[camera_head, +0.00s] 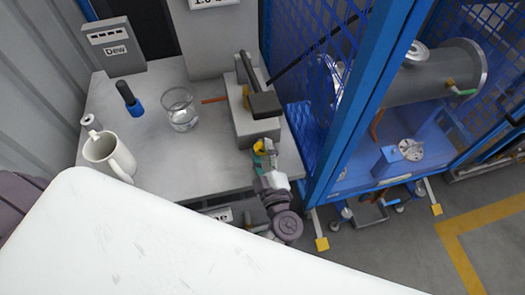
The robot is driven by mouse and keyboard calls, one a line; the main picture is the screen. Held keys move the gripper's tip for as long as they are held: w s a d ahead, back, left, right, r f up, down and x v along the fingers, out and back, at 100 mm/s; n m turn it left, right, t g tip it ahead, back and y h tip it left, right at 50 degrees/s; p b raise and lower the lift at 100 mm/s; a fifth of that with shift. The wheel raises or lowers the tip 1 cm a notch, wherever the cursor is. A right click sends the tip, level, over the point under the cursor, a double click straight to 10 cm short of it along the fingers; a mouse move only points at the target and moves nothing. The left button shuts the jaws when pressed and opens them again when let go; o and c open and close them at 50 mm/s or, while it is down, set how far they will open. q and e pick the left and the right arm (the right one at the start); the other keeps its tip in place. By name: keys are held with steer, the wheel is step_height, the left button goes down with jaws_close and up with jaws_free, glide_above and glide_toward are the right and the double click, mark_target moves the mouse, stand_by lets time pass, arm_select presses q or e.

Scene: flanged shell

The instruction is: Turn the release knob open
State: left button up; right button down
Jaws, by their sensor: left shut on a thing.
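A grey block-like device (243,126) with a dark lever and dark pad (265,104) on top stands at the right of the grey table. My left gripper (264,152) is at the front face of this device, small in the view. It is shut on a small yellow part, which looks like the release knob (258,146). The fingers and wrist cover much of the knob, so its turn angle cannot be read. My right gripper is not in view.
On the table (190,150) stand a glass beaker (179,110), a white mug (110,155), a small grey cylinder and a blue-and-black tool (130,100). A blue mesh cage (345,120) with a steel vessel (430,75) stands close on the right. A white surface fills the foreground.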

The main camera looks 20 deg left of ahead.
arm_select(q)
steer(key=o, duration=1.1)
steer(key=shift+f, duration=0.1)
steer(key=shift+o, duration=0.2)
